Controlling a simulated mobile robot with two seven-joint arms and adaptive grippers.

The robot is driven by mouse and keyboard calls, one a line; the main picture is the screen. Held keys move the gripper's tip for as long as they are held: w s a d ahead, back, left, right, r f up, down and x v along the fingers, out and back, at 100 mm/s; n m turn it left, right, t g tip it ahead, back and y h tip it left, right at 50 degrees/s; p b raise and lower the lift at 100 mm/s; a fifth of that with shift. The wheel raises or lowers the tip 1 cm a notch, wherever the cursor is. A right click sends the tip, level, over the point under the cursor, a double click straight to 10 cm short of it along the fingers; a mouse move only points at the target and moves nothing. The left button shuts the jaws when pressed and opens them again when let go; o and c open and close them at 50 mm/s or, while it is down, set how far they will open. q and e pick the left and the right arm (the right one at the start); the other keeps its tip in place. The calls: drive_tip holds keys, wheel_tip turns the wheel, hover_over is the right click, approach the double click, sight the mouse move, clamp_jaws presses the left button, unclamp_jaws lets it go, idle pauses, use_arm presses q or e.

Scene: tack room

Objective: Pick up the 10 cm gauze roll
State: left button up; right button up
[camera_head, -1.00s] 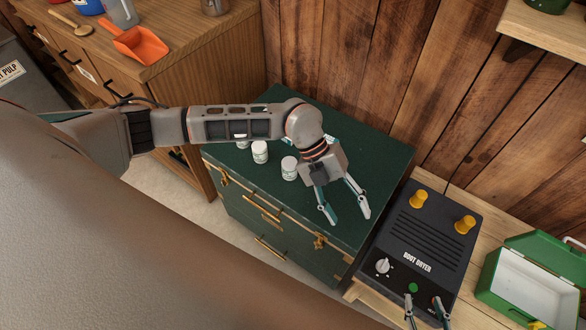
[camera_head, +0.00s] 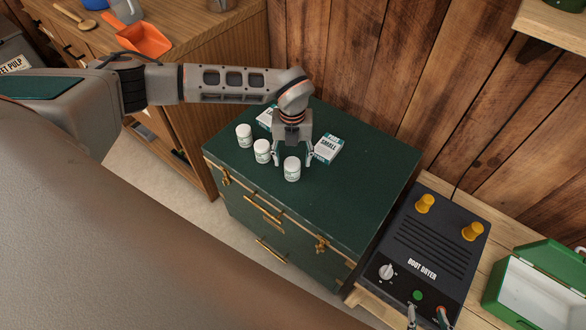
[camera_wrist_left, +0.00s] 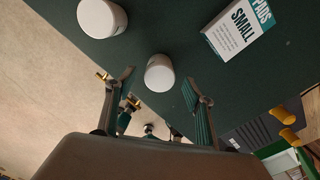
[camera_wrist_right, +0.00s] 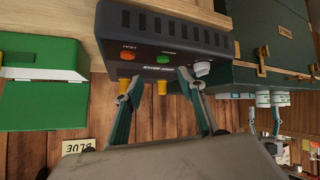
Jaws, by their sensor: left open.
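Three white cylinders with small labels stand upright on the green chest: a left one (camera_head: 244,135), a middle one (camera_head: 262,151) and a front right one (camera_head: 292,170). The labels are too small to read, so I cannot tell which is the 10 cm gauze roll. My left gripper (camera_head: 294,160) is open and points down at the front right cylinder. In the left wrist view that cylinder (camera_wrist_left: 159,73) shows between the open fingertips, with gaps on both sides. My right gripper (camera_wrist_right: 156,78) is open and empty near the boot dryer.
A box marked SMALL (camera_head: 328,149) lies right of my left gripper; another box (camera_head: 266,117) is partly hidden behind it. The chest top (camera_head: 365,175) is clear at right. The black boot dryer (camera_head: 425,250) and an open green case (camera_head: 530,300) stand further right.

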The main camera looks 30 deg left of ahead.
use_arm(q)
wheel_tip(320, 180, down, 3)
drive_tip(key=shift+r, duration=0.1)
drive_tip(key=shift+c, duration=0.3)
drive_tip(key=c, duration=1)
drive_tip(key=shift+r, duration=0.15)
